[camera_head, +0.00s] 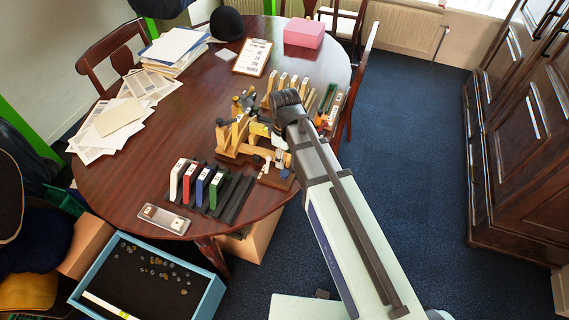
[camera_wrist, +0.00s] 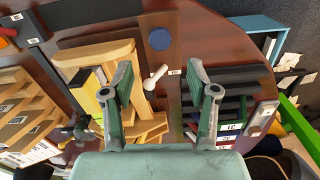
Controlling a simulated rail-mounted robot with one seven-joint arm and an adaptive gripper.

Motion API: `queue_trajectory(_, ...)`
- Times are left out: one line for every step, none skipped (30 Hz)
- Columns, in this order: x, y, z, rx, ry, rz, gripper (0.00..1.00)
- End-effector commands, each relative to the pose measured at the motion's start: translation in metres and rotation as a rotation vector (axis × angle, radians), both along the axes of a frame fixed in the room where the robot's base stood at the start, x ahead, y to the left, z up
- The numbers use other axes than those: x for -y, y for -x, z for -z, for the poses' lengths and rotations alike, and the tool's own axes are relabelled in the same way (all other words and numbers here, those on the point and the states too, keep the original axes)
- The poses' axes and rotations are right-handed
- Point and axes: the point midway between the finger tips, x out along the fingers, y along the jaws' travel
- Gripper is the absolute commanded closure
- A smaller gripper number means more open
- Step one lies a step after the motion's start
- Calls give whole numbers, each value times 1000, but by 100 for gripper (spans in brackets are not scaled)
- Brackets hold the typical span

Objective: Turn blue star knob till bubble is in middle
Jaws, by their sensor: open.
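A round blue knob (camera_wrist: 160,39) shows in the wrist view on a dark brown board (camera_wrist: 186,50). It lies above the gap between my fingertips, apart from them. A small white lever (camera_wrist: 154,78) is below it on the same board. My gripper (camera_wrist: 159,66) is open, with nothing between its fingers that they touch. A yellow block (camera_wrist: 112,100) is partly behind the left finger, by a pale wooden frame (camera_wrist: 95,60). No bubble can be made out. In the head view my arm covers part of the fixture (camera_head: 236,140).
Binders in a black rack (camera_head: 212,188) and a flat metal-framed piece (camera_head: 163,219) stand at the near table edge (camera_head: 120,212). Small wooden stands (camera_head: 285,84) are behind the fixture. Papers (camera_head: 120,118), a clipboard (camera_head: 253,57) and a pink box (camera_head: 304,33) lie further back.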

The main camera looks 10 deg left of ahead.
Motion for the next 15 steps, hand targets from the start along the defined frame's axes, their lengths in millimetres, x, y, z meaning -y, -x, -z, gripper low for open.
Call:
queue_trajectory(0, -1, -8, 3, -1, 0, 41)
queue_trajectory(0, -1, -12, 3, -1, 0, 41)
queue_trajectory(0, -1, -17, 1, -1, 0, 41)
queue_trajectory(0, 0, -19, 1, -1, 0, 41)
queue_trajectory(0, -1, -22, 1, -1, 0, 41)
queue_trajectory(0, 0, -25, 1, -1, 0, 41)
queue_trajectory(0, 0, -27, 1, -1, 0, 41)
queue_trajectory(0, 0, -28, 1, -1, 0, 41)
queue_trajectory(0, 0, -30, 0, 0, 0, 41)
queue_trajectory(0, 0, -31, 0, 0, 0, 41)
queue_trajectory(0, 0, -31, 0, 0, 0, 41)
queue_trajectory(0, 0, -32, 0, 0, 0, 41)
queue_trajectory(0, 0, -32, 0, 0, 0, 41)
queue_trajectory(0, 0, -32, 0, 1, 0, 41)
queue_trajectory(0, 0, -32, 0, 1, 0, 41)
